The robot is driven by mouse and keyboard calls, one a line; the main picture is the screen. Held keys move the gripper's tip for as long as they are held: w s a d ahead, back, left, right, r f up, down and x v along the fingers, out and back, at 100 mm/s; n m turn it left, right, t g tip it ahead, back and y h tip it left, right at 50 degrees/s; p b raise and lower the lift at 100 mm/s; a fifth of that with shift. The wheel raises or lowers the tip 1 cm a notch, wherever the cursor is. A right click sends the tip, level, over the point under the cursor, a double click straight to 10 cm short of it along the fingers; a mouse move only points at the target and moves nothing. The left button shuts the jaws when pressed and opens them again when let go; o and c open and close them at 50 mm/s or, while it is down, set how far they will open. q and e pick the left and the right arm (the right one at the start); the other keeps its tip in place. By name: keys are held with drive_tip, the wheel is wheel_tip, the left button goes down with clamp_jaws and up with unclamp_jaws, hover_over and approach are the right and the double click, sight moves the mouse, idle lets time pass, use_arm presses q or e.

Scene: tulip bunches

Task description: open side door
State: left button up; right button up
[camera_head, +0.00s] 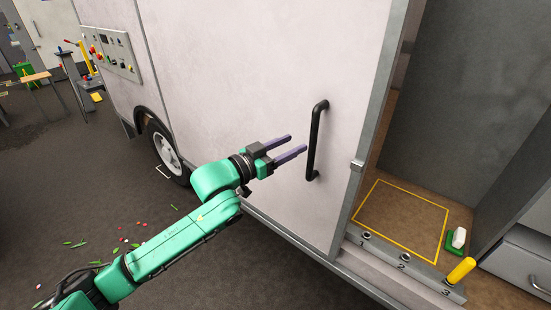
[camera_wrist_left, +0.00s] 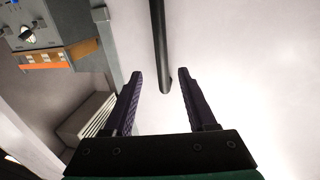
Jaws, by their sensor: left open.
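The side door (camera_head: 260,90) is a pale panel with a black vertical bar handle (camera_head: 317,140). To the right of its edge, the vehicle's interior is visible through an opening. My left gripper (camera_head: 298,143) is open, with two purple fingers pointing at the handle from its left, close to its lower half. In the left wrist view, the handle (camera_wrist_left: 158,45) runs down from the top and its end lies between the open fingertips (camera_wrist_left: 160,74). I cannot tell whether any finger touches it. My right gripper is not in view.
Inside the opening, the floor has a yellow square outline (camera_head: 401,181). Its sill (camera_head: 410,267) has numbered holes, with a yellow peg (camera_head: 461,270) at 3. A green block with a white top (camera_head: 458,238) sits behind. A wheel (camera_head: 164,151) and control panel (camera_head: 110,52) are left. Small scraps litter the ground.

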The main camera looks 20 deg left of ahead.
use_arm(q)
drive_tip(key=b+v, duration=0.1)
drive_tip(key=v, duration=0.4)
drive_tip(key=shift+s, duration=0.1)
